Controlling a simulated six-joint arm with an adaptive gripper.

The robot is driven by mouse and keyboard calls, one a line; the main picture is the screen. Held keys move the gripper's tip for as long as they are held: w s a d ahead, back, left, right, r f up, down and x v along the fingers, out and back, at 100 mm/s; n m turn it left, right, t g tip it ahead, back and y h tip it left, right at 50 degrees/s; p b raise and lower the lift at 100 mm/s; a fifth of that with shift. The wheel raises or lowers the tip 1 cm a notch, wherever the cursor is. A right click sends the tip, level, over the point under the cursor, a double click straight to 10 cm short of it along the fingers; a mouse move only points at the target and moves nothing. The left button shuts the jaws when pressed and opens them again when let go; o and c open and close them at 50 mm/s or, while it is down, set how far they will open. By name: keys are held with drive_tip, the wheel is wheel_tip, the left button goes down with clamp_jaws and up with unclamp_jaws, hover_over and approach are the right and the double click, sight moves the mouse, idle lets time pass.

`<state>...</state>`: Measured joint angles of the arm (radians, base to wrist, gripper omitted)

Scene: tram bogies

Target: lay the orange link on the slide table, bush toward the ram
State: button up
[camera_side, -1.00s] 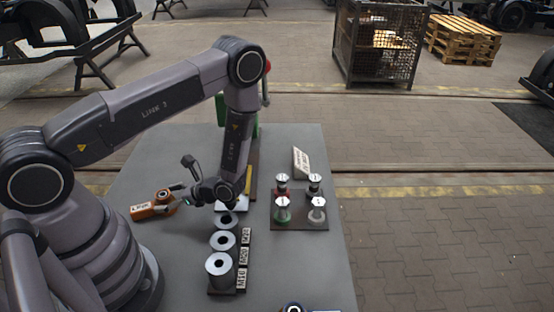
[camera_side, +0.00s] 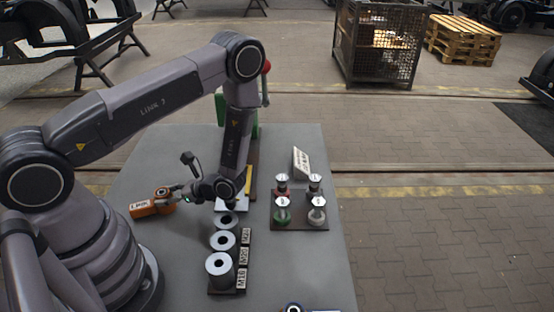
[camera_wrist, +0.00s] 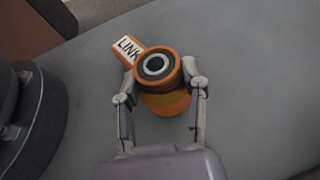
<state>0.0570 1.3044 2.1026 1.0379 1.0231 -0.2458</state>
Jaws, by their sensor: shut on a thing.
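The orange link (camera_side: 147,207) lies on the grey table at the left, with a white "LINK" label on its arm. Its round end with the dark bush (camera_side: 162,191) points right and away. In the wrist view the link (camera_wrist: 165,101) shows its bush (camera_wrist: 156,66) between the fingers. My gripper (camera_wrist: 160,85) is shut on the round end of the link, one finger on each side. In the side view my gripper (camera_side: 178,193) comes in from the right. The slide table (camera_side: 232,201), a pale plate with a yellow strip, is partly hidden behind my arm.
Several grey cylinders (camera_side: 221,264) labelled by size stand in a row at the front. A dark tray (camera_side: 300,223) with several knobbed pieces and a tilted white sign (camera_side: 301,162) are at the right. A green press frame (camera_side: 255,130) stands behind my arm.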

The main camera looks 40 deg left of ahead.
drive_tip(key=r, duration=0.8)
drive_tip(key=shift+w+r, duration=0.3)
drive_tip(key=shift+r, duration=0.1)
drive_tip(key=shift+w+d+r+m+t+h, duration=0.75)
drive_tip(key=shift+w+d+r+m+t, duration=1.3)
drive_tip(key=shift+w+m+t, duration=1.25)
drive_tip(key=shift+w+d+r+m+t+h, duration=0.8)
drive_tip(key=shift+w+d+r+m+t, duration=1.2)
drive_tip(key=shift+w+m+t, duration=1.35)
drive_tip(key=shift+w+d+r+m+t+h, duration=0.75)
drive_tip(key=shift+w+d+r+m+t, duration=0.75)
drive_tip(key=shift+w+d+m+t, duration=1.65)
drive_tip(key=shift+w+a+n, duration=0.3)
drive_tip(key=shift+w+a, duration=0.15)
drive_tip(key=shift+a, duration=0.2)
